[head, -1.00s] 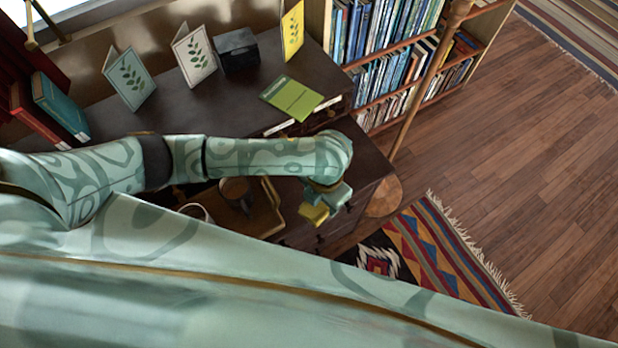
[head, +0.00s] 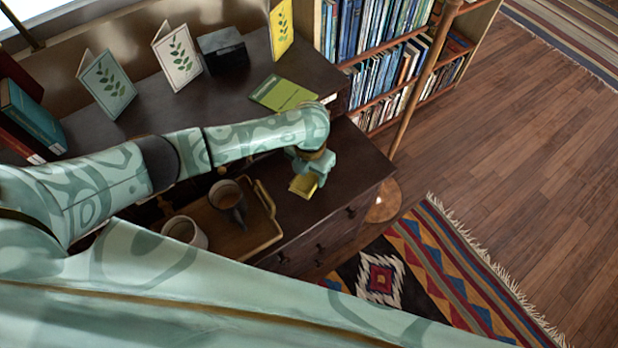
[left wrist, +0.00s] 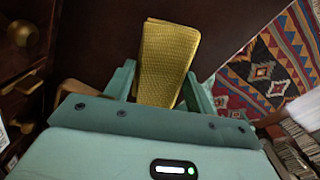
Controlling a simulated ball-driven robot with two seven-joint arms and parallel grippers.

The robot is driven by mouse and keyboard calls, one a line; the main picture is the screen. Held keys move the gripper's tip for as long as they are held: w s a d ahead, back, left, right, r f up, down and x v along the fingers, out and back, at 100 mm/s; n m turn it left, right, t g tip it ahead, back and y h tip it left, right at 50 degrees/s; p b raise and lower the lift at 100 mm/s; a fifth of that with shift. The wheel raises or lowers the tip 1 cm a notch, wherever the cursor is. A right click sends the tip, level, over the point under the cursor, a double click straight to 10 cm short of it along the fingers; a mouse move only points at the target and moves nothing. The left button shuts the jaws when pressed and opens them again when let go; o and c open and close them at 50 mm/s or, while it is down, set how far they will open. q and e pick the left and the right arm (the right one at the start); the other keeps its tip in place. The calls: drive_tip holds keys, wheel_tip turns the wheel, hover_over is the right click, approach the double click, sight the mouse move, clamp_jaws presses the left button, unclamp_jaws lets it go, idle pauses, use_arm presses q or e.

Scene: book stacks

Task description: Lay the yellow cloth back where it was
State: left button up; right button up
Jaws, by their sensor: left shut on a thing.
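The yellow cloth (head: 303,186) is small and folded. My left gripper (head: 312,172) is shut on it, over the right part of the dark desk top, to the right of the tray. In the left wrist view the cloth (left wrist: 166,62) stretches out flat between the two fingers of my left gripper (left wrist: 158,95). Its far end shows against the dark wood. I cannot tell whether the cloth touches the desk. My right gripper is not in view.
A wooden tray (head: 262,240) with a dark mug (head: 226,195) and a pale mug (head: 185,232) lies left of the cloth. A green booklet (head: 283,94) and standing cards are behind. The desk's right end is bare. A wooden pole (head: 420,85) stands beside it.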

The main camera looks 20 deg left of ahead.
sight(308, 177)
use_arm(q)
drive_tip(key=shift+w+a+f, duration=0.15)
drive_tip(key=shift+f, duration=0.15)
drive_tip(key=f, duration=0.1)
drive_tip(key=f+b, duration=0.2)
drive_tip(key=shift+w+a+f, duration=0.15)
drive_tip(key=shift+w+f, duration=0.1)
drive_tip(key=shift+f, duration=0.05)
drive_tip(key=shift+r, duration=0.1)
drive_tip(key=o, duration=0.9)
drive_tip(key=shift+f, duration=0.2)
drive_tip(key=shift+r, duration=0.1)
wheel_tip(308, 177, up, 12)
drive_tip(key=p, duration=0.5)
drive_tip(key=shift+r, duration=0.1)
